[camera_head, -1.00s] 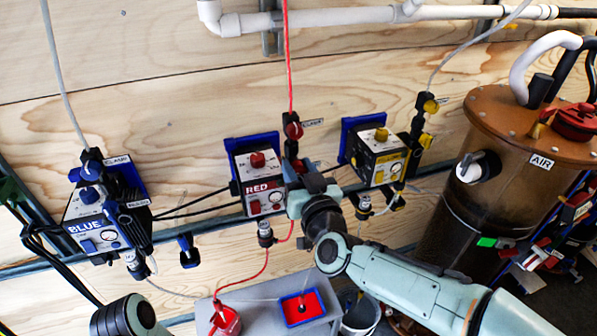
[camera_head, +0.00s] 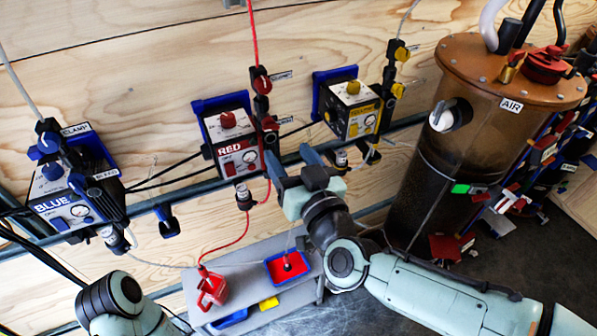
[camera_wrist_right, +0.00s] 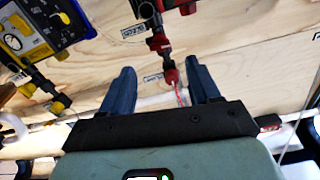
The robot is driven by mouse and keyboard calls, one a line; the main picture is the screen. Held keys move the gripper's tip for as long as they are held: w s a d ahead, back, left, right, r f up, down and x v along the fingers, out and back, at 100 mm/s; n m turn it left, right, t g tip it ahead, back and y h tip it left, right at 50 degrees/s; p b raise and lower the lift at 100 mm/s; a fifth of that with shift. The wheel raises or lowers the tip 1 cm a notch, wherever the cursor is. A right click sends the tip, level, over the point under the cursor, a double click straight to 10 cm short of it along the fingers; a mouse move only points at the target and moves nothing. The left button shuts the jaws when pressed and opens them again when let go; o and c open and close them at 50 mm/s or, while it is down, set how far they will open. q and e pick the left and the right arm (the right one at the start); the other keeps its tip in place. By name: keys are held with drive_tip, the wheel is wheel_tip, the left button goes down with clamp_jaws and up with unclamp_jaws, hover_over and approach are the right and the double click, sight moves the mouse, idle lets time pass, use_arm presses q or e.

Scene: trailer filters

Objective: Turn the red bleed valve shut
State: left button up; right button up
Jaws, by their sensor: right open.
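The red unit (camera_head: 232,145) is on the wall in the head view, with a red knob on top. Red and black valves stand at its right side: an upper one (camera_head: 261,83) below the red line and a lower one, which looks like the red bleed valve (camera_head: 269,124). My right gripper (camera_head: 292,157) is open and empty, its blue fingers below and right of the lower valve. In the right wrist view the open fingers (camera_wrist_right: 158,70) point towards the red valve column (camera_wrist_right: 158,42), apparently apart from it. The bleed valve's exact handle angle is unclear. My left gripper is out of view.
The blue unit (camera_head: 72,205) is left and the yellow unit (camera_head: 352,108) right of the red one. A brown air tank (camera_head: 425,190) stands further right. A grey bench (camera_head: 245,285) below holds a red container (camera_head: 212,288) and a red-and-blue tray (camera_head: 287,268).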

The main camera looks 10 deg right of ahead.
drive_tip(key=v, duration=0.3)
drive_tip(key=shift+s, duration=0.15)
